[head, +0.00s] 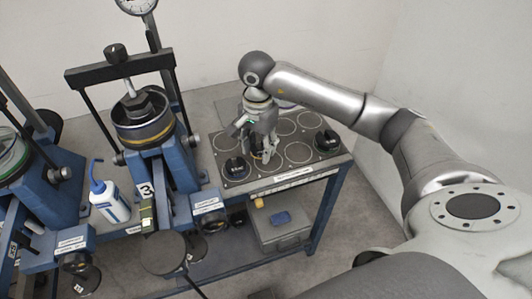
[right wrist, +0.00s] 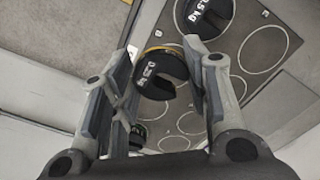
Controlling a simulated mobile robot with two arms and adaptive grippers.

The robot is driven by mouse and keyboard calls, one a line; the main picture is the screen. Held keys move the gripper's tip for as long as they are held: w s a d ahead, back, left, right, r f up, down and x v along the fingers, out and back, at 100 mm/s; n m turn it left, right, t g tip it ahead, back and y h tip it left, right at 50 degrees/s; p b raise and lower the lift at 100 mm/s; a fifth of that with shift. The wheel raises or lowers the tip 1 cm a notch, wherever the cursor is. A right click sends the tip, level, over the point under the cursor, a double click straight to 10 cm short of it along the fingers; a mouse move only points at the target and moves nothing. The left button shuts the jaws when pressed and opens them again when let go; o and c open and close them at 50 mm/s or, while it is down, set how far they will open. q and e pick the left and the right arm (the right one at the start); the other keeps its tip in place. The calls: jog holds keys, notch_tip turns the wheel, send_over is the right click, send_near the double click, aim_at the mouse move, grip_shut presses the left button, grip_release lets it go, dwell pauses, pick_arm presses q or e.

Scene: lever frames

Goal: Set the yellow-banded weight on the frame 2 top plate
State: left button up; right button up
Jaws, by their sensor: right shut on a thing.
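My right gripper (head: 262,146) points down over the dark board of ringed spots (head: 298,153) and is shut on the yellow-banded weight. In the right wrist view this weight (right wrist: 160,75) is a black slotted disc with white lettering and a thin yellow edge, between the fingers (right wrist: 162,100). In the head view the fingers mostly hide it. I cannot tell whether it touches the board. A blue frame labelled 3 (head: 146,191) stands left of the board. Another blue frame (head: 52,188) is cut off at the left edge; its number is unclear. I cannot make out frame 2's top plate. My left gripper is out of view.
Black weights sit on the board at its left (head: 237,168) and right (head: 327,141). A white squeeze bottle (head: 109,203) stands between the frames. A round dark plate (head: 162,254) is in front of frame 3. A black crossbar (head: 120,67) rises above frame 3.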

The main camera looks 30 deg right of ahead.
jog(key=s+a+r+b, duration=0.1)
jog(key=s+a+r, duration=0.3)
jog(key=a+r, duration=0.2)
jog(key=shift+s+a+r, duration=0.25)
jog(key=shift+a+r, duration=0.1)
jog(key=shift+a, duration=0.35)
dwell(0.7)
